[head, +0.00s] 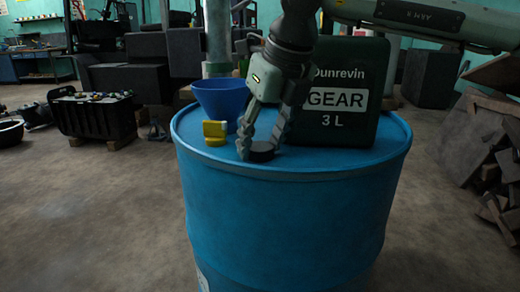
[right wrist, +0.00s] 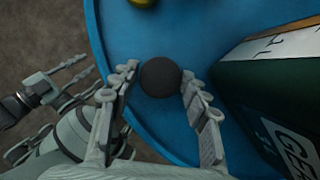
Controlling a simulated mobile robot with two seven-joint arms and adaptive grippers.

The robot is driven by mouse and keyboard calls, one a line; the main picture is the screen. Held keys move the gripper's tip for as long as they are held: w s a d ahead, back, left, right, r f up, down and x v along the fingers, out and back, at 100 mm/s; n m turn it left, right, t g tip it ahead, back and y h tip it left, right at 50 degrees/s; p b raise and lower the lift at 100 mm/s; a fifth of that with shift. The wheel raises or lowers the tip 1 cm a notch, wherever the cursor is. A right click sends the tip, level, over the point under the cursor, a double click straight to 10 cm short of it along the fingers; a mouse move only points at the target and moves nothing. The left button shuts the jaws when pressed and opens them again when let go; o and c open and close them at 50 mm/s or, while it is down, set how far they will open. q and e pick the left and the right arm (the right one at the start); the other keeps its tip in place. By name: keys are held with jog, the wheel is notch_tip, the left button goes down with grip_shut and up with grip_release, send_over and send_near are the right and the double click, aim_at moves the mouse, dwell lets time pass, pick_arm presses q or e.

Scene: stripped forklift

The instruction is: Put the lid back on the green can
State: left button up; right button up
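The black round lid (head: 262,152) lies flat on the blue drum top near its front edge. It also shows in the right wrist view (right wrist: 160,77). My right gripper (head: 260,148) points down over it, its fingers open on either side of the lid; in the right wrist view the fingertips (right wrist: 159,72) are close to its sides. I cannot tell whether they touch it. My left gripper (right wrist: 76,78) shows only in the right wrist view, open and empty.
The blue drum (head: 280,215) carries everything. A blue funnel (head: 220,98) and a yellow object (head: 215,131) stand left of my right gripper. A black battery crate (head: 95,117) is on the floor at left, and stacked planks (head: 485,165) at right.

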aim_at(261, 147)
jog(key=shift+c, duration=0.8)
notch_tip(261, 147, up, 5)
jog(key=shift+f, duration=0.2)
jog(key=s+a+r, duration=0.6)
jog(key=s+a, duration=0.1)
jog(key=s, duration=0.2)
jog(key=shift+a+r, duration=0.25)
jog(key=shift+a, duration=0.1)
jog(key=shift+w, duration=0.1)
